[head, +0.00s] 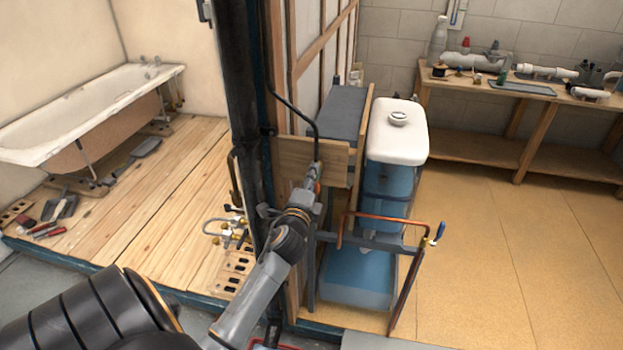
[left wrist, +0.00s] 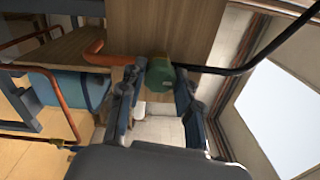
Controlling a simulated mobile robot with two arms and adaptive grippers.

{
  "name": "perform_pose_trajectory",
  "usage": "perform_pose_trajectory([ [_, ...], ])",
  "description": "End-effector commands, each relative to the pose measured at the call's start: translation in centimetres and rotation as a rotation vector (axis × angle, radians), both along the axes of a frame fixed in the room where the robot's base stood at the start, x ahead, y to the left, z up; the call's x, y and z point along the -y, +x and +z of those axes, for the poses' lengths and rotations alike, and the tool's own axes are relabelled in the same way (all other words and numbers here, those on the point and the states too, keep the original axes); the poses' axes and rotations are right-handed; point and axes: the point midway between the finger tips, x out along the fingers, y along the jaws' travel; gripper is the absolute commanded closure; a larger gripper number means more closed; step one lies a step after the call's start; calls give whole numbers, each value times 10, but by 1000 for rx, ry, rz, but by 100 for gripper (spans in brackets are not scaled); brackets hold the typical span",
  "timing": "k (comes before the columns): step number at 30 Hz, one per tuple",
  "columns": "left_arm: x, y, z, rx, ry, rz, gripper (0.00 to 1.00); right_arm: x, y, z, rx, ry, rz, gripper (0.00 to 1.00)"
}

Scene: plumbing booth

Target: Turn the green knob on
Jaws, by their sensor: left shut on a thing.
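The green knob (left wrist: 160,74) shows in the left wrist view, in front of a wooden board (left wrist: 162,28). An orange-copper pipe (left wrist: 105,56) runs up close beside it on the left. My left gripper (head: 314,178) reaches up to the board (head: 305,152) in the head view. In the left wrist view its two fingers stand on either side of the knob and are shut on it. In the head view the knob is hidden behind the gripper. How far the knob is turned cannot be told. My right gripper is in neither view.
A black pipe (head: 295,106) curves down to the board. A blue-handled tap (head: 437,236) on a copper pipe stands to the right, before a white-topped tank (head: 398,132). A dark vertical post (head: 243,130) stands close left of my arm. The floor (head: 500,260) at right is clear.

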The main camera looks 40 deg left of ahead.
Motion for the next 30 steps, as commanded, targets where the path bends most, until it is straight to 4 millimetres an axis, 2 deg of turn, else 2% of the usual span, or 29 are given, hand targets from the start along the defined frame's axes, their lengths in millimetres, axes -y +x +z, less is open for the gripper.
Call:
perform_pose_trajectory([
  [17, 0, 0, 1, 18, -30, 1, 98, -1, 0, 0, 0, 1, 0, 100],
  [18, 0, 0, 1, 18, -30, 1, 63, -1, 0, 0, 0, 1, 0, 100],
  [21, 0, 0, 0, 18, -29, 1, 44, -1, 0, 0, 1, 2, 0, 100],
  [30, 0, -1, 0, 16, -29, 0, 44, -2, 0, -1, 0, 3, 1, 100],
])
